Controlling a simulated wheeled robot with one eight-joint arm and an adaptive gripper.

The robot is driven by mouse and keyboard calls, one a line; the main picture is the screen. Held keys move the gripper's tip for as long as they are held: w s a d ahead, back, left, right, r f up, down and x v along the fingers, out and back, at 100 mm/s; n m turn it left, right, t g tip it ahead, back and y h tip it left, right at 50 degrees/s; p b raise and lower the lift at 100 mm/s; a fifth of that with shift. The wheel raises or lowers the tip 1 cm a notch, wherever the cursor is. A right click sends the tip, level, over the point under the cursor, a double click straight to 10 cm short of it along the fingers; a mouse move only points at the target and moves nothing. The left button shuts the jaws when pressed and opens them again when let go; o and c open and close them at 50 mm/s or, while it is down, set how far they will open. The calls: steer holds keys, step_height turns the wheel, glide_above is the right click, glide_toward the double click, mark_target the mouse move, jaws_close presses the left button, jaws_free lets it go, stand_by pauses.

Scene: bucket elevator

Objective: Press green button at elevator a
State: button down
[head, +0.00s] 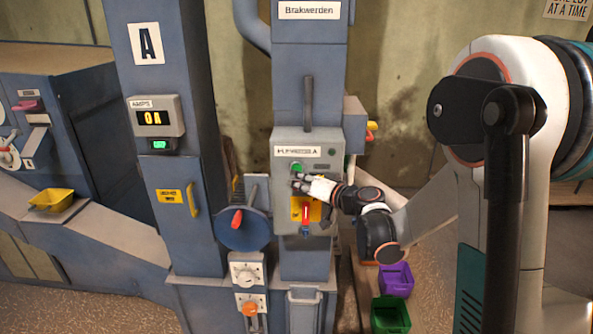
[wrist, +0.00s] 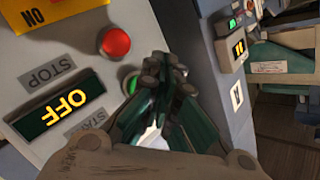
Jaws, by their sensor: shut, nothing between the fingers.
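The grey control box (head: 285,143) is on the blue column at the centre of the head view. Its green button (head: 296,167) shows just above my gripper's fingertips (head: 298,181). In the wrist view the green button (wrist: 131,82) is partly hidden behind my fingers, near the START label, which is partly covered. My gripper (wrist: 164,68) is shut and empty, with its tips close beside the button. I cannot tell whether they touch it. A red button (wrist: 115,42) sits near the STOP label. The box's display (wrist: 60,105) reads OFF.
A red-handled switch (head: 306,213) on a yellow plate is below my gripper. A blue wheel with a red handle (head: 243,222) stands to the left. The column marked A (head: 148,42) carries a meter (head: 153,117) reading 0 A. Purple (head: 396,280) and green (head: 391,315) bins stand below.

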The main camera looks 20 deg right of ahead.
steer(key=shift+w, duration=0.15)
steer(key=shift+w+d, duration=0.15)
steer(key=shift+w, duration=0.15)
steer(key=shift+w+d+b, duration=0.15)
steer(key=shift+w+b, duration=0.15)
steer(key=shift+w, duration=0.15)
stand_by(0.8)
steer(key=shift+s, duration=0.15)
stand_by(0.3)
steer(key=shift+s+a, duration=0.25)
steer(key=shift+s, duration=0.45)
steer(key=shift+s, duration=0.15)
steer(key=shift+s+a+b, duration=0.15)
steer(key=shift+s+a, duration=0.1)
steer(key=shift+s, duration=0.5)
steer(key=shift+s+a+b, duration=0.1)
steer(key=shift+s+a, duration=0.2)
steer(key=shift+s, duration=0.45)
steer(key=shift+s+a+b, duration=0.15)
steer(key=shift+s+a, duration=0.1)
steer(key=shift+s, duration=0.5)
